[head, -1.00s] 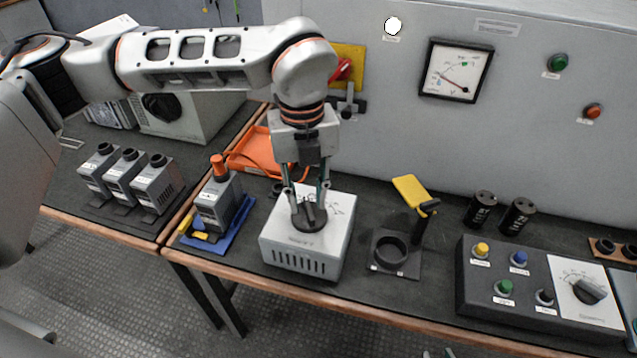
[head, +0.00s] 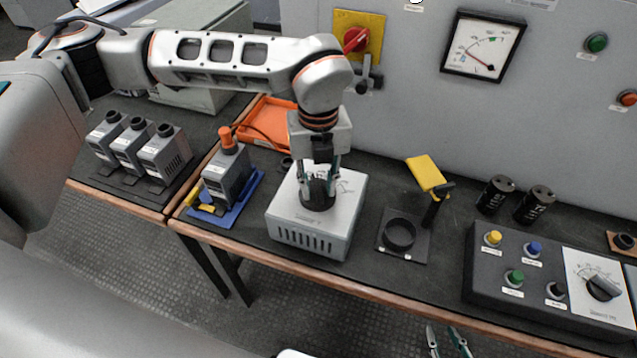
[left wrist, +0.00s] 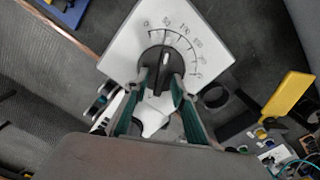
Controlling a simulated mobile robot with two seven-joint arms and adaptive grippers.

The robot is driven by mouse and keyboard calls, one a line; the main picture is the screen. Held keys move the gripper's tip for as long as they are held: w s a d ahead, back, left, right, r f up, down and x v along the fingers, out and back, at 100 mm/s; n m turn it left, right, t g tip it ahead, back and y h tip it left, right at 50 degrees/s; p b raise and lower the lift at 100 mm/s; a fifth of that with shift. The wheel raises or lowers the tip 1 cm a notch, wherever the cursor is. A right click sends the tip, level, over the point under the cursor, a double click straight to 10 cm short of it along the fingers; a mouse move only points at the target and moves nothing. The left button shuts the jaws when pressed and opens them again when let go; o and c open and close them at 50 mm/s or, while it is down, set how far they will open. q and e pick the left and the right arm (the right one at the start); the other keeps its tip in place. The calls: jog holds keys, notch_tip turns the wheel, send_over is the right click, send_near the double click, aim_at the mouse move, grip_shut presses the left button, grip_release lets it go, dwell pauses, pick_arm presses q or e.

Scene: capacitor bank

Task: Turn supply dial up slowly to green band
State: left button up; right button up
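The supply dial is a round black knob (head: 318,196) with a raised ridge, on a light grey vented box (head: 312,240). In the left wrist view the dial (left wrist: 161,66) has its white mark near the low-middle part of the printed scale. My left gripper (head: 319,186) points down at the dial, one finger on each side of the ridge; the fingers look apart, and contact is unclear. The wall meter (head: 483,45) has a red needle lying to the lower left, away from its small green band. My right gripper (head: 448,342) is open and empty at the bottom edge.
A black ring holder (head: 400,234) and a yellow-topped tool (head: 426,175) stand right of the box. A button panel (head: 515,262) with another knob is farther right. A grey unit (head: 226,177) on a blue tray stands left.

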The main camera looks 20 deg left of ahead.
pick_arm(q)
grip_shut()
jog(key=shift+m, duration=0.3)
jog(key=shift+a+m+p, duration=0.1)
jog(key=shift+m+p, duration=0.3)
jog(key=shift+m, duration=0.5)
jog(key=shift+a+m+p, duration=0.1)
jog(key=shift+m+p, duration=0.25)
jog(key=shift+m, duration=1.35)
